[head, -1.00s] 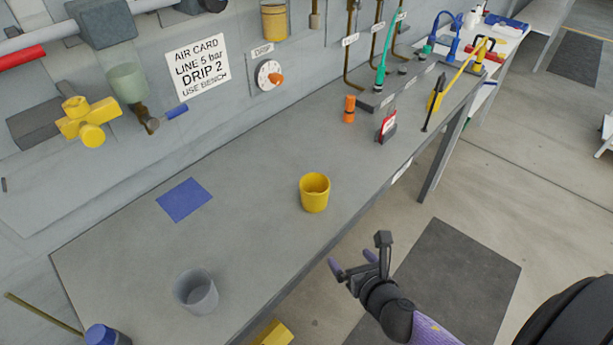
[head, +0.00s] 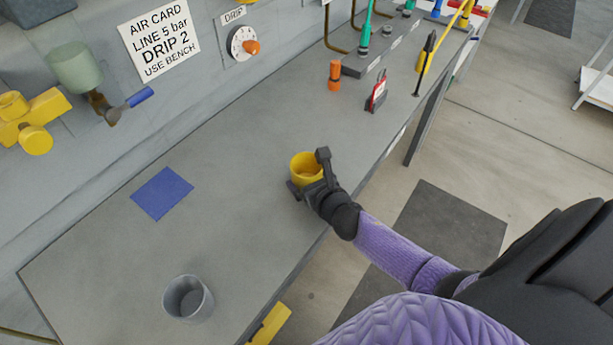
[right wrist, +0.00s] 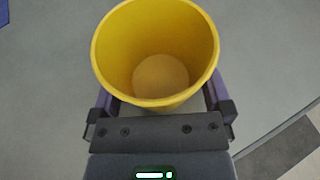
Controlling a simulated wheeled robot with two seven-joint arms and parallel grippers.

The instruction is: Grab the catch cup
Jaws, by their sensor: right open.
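A yellow cup (head: 304,165), open at the top, stands upright on the grey bench near its front edge. It fills the upper middle of the right wrist view (right wrist: 155,45), and its inside looks empty. My right gripper (head: 308,172) is at the cup, low on the near side. Its jaws are open, with one finger on each side of the cup (right wrist: 160,98). I cannot tell whether either finger touches the wall. A grey cup (head: 188,300) stands apart at the lower left of the head view. My left gripper is not in view.
A blue square (head: 161,193) lies flat on the bench (head: 230,210). An orange cylinder (head: 334,75) and a red-and-white tag stand (head: 377,92) are farther back. A dial (head: 243,43) and a green funnel-like cup (head: 76,67) are on the wall. Bench around the yellow cup is clear.

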